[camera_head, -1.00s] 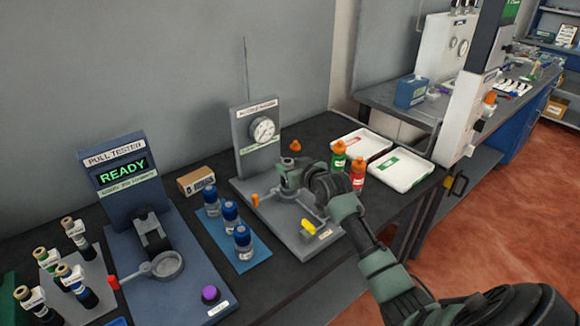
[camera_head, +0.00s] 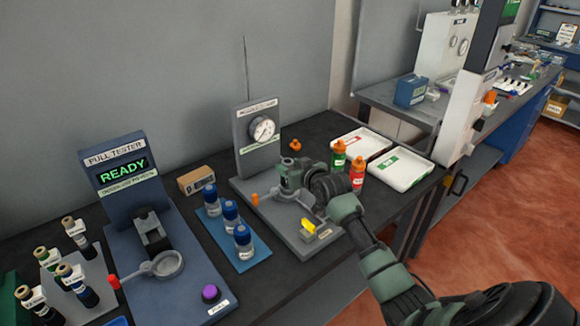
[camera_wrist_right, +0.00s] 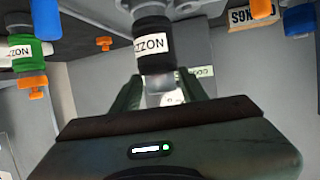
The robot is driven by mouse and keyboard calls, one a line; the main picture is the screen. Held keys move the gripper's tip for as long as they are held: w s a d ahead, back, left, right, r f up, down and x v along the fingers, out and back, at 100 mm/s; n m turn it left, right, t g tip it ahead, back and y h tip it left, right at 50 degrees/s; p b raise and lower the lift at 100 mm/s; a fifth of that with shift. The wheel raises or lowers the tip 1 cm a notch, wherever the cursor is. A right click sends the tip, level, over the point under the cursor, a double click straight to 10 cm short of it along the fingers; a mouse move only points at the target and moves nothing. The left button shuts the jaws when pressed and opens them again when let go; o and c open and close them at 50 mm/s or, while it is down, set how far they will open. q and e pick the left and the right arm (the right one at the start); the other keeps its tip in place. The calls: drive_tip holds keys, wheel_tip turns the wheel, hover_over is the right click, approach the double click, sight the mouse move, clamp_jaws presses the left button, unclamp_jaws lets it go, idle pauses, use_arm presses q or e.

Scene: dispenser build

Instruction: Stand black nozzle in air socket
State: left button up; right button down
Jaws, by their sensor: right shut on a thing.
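My right gripper (camera_head: 291,181) is at the grey gauge station, in front of its upright panel, and is shut on the black nozzle. In the right wrist view the black nozzle (camera_wrist_right: 154,45), with a white label, is between the fingers (camera_wrist_right: 160,88); that view is upside down. The nozzle looks about upright. The gauge station (camera_head: 312,245) has a round dial (camera_head: 262,129), an orange part (camera_head: 255,200) and a yellow part (camera_head: 308,226). The air socket is hidden by my gripper, so I cannot tell whether the nozzle touches it. My left gripper is out of view.
White trays (camera_head: 405,183) lie at the right. Blue-capped jars (camera_head: 231,217) stand on a blue mat left of the station. The pull tester (camera_head: 180,300) and several labelled nozzles (camera_head: 75,235) are further left.

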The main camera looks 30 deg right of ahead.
drive_tip(key=shift+f, duration=0.3)
drive_tip(key=c, duration=1.1)
unclamp_jaws()
drive_tip(key=shift+o, duration=0.2)
drive_tip(key=shift+s+f, duration=0.1)
drive_tip(key=shift+f, duration=0.2)
drive_tip(key=p+v, duration=0.9)
drive_tip(key=v, duration=0.2)
drive_tip(key=shift+r+p, duration=0.15)
drive_tip(key=shift+p, duration=0.2)
drive_tip(key=shift+a, duration=0.1)
